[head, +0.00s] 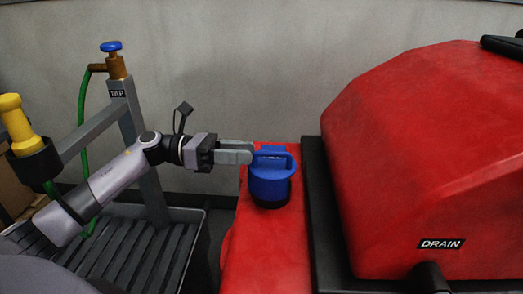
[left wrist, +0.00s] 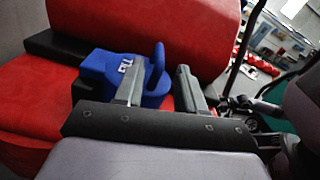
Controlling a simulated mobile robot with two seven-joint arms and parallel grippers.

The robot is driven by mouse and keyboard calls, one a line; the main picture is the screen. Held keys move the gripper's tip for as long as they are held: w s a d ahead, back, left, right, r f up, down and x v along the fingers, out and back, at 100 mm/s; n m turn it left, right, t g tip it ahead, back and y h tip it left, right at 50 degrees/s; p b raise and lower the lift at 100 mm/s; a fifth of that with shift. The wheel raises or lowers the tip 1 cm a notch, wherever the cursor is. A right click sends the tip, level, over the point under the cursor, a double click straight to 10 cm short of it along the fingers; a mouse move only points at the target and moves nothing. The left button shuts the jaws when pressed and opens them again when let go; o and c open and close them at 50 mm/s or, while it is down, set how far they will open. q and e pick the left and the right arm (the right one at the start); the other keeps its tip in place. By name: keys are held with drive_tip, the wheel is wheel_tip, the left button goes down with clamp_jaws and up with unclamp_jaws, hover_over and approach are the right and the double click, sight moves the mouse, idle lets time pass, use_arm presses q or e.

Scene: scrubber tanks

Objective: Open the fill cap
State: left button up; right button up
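The blue fill cap (head: 270,180) sits on the red machine body, with a raised handle on top. In the left wrist view the cap (left wrist: 98,64) shows a white label, partly covered by a finger, and its upright handle (left wrist: 157,72). My left gripper (head: 250,153) reaches in level from the left, its fingertips at the cap's handle. In the left wrist view the fingers (left wrist: 157,82) stand apart, with the handle between their lines and clear gaps beside it. Whether either fingertip touches the cap cannot be told. My right gripper is not in view.
A large red tank (head: 430,150) with a DRAIN label rises right of the cap. A grey tap stand (head: 132,120) with a blue knob (head: 111,46), a green hose and a yellow-handled nozzle (head: 15,118) stands at the left above a slatted dark tray (head: 130,250).

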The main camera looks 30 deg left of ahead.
sight(261, 153)
use_arm(q)
drive_tip(key=shift+p+x, duration=0.3)
drive_tip(key=shift+x, duration=2)
clamp_jaws()
